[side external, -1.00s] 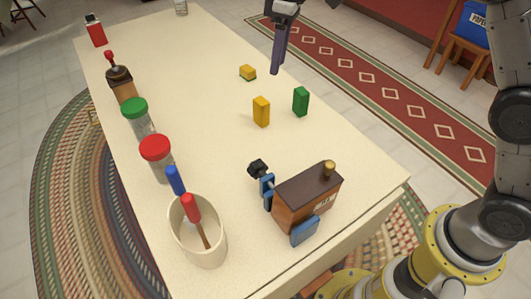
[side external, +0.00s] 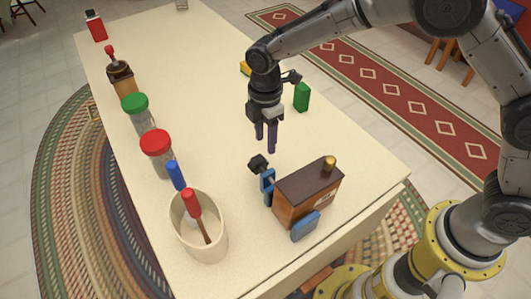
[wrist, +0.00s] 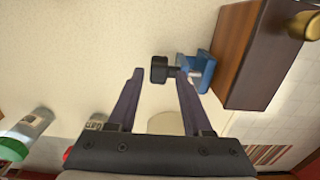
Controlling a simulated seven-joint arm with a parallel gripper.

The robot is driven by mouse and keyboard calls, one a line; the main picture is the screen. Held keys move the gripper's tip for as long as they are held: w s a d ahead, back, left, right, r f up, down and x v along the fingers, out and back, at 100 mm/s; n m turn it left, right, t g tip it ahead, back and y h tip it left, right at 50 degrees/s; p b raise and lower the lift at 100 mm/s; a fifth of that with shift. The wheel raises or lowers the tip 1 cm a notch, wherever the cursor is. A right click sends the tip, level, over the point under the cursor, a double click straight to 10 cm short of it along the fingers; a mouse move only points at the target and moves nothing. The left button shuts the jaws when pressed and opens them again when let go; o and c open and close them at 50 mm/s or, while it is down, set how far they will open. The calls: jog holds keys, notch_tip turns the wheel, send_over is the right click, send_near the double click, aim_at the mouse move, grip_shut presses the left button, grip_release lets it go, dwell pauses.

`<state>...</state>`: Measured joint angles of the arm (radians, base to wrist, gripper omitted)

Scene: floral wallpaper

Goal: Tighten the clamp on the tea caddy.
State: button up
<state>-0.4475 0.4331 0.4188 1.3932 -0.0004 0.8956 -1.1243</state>
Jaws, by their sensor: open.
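The tea caddy (side external: 300,199) is a brown wooden box with a dark lid and a brass knob, near the front edge of the table. A blue clamp (side external: 267,184) grips it, with one jaw on its left side and another blue pad at its front. The clamp's black handle (side external: 258,163) sticks out to the left of the caddy. My gripper (side external: 266,148) points down just above the handle, open and empty. In the wrist view the handle (wrist: 158,70) shows between and beyond the fingertips, closer to the right finger. The caddy (wrist: 258,55) is at the upper right.
A cream crock (side external: 198,232) with red- and blue-handled tools stands left of the caddy. Jars with red (side external: 156,141) and green (side external: 134,102) lids line the left edge. A green block (side external: 302,97) stands behind my gripper. The middle of the table is mostly clear.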

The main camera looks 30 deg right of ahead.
aim_at(260, 167)
jog(key=shift+f, duration=3.15)
grip_shut()
